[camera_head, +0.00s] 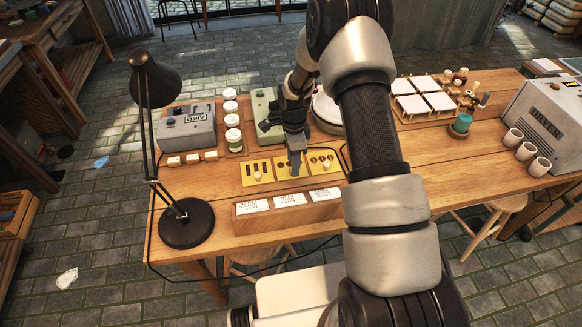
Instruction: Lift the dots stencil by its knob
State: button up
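Three yellow stencils lie in a row on the wooden table. The left stencil (248,180) has dark bar-shaped cutouts and a pale knob. The middle stencil (281,175) is partly covered by my gripper; a dark cutout shows at its left, and it may be the dots stencil, but its pattern is too small to tell. The right stencil (336,172) has dark rounded cutouts and a pale knob. My gripper (295,172) points down at the middle stencil, its tips at or just above it. The middle knob is hidden, and the finger gap cannot be made out.
A wooden holder with white cards (290,210) stands in front of the stencils. A black desk lamp (187,222) is at the left. Lidded jars (233,135) and a grey machine (187,128) stand behind. White cups (525,150) are at the right. The table's right-centre is clear.

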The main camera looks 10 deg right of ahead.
notch_tip(320, 180, down, 2)
jog(key=shift+f, duration=0.1)
grip_shut()
